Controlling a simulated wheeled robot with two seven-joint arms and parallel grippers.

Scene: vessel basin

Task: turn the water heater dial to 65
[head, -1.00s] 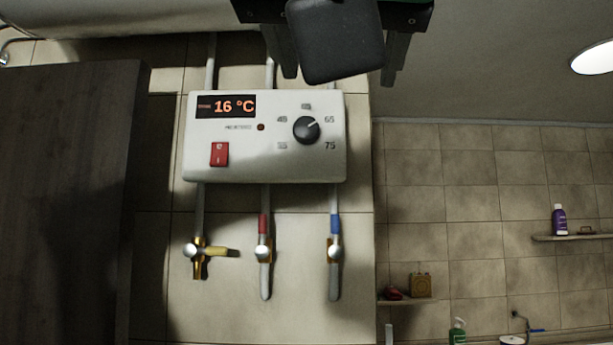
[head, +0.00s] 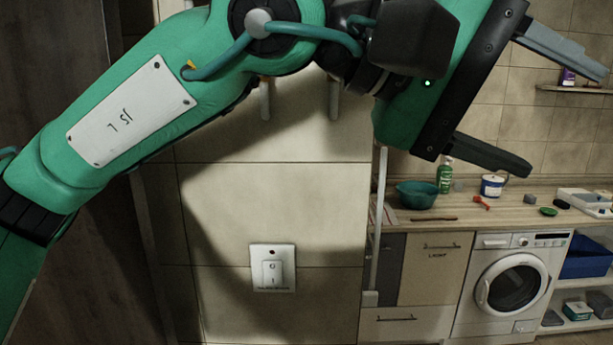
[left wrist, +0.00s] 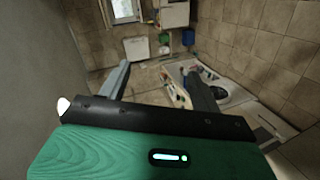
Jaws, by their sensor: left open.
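The water heater and its dial are not in the head view now. Only the lower ends of two pipes (head: 334,100) show behind my left arm. My left gripper (head: 566,122) is at the upper right of the head view, its two fingers spread wide with nothing between them. In the left wrist view its fingers (left wrist: 157,68) are also apart and empty, with the room's floor and fixtures far beyond them. The heater does not show there. My right gripper is in neither view.
A wall switch (head: 272,270) is on the tiled wall below my arm. To the right, a counter (head: 420,215) holds a teal bowl (head: 417,194) and a green bottle (head: 444,176), above a washing machine (head: 511,284). A dark panel (head: 60,60) stands at the left.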

